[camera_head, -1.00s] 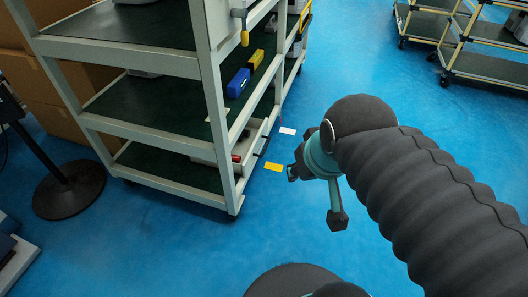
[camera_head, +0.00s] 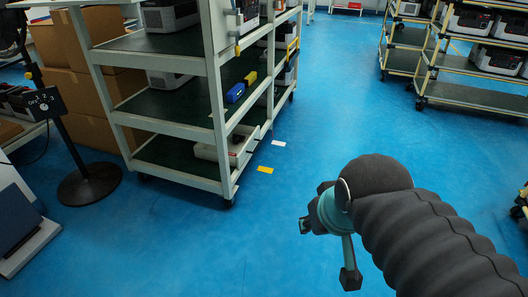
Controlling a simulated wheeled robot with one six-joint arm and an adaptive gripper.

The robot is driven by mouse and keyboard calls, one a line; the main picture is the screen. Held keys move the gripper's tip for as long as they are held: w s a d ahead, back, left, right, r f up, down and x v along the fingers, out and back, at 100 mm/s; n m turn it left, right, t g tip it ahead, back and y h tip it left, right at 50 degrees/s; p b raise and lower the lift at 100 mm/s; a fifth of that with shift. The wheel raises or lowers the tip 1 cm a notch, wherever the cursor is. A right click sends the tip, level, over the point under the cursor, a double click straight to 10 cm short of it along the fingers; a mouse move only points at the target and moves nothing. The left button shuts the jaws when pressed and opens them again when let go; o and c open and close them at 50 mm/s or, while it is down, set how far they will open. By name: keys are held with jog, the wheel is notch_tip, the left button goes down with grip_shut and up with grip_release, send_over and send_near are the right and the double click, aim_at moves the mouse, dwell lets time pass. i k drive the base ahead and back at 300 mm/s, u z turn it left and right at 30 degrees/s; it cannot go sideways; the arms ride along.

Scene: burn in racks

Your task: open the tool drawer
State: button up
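A pale drawer-like box (camera_head: 236,150) sits low in the side of the grey rack, at the level of the bottom shelf. I take it to be the tool drawer; its handle is too small to make out, and I cannot tell whether it stands fully shut. My gripper (camera_head: 327,252) is at the end of my black sleeved arm, right of the rack and apart from it. Its two teal and dark fingers are spread, with nothing visible between them.
The grey rack (camera_head: 172,118) holds devices, a blue bin (camera_head: 235,92) and a yellow bin (camera_head: 251,78). A black post stand (camera_head: 90,185) is at left. Other racks (camera_head: 470,100) stand at upper right.

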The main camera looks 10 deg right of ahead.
aim_at(205, 151)
jog(key=z, duration=0.6)
jog(key=i, duration=1.2)
jog(key=u, duration=0.3)
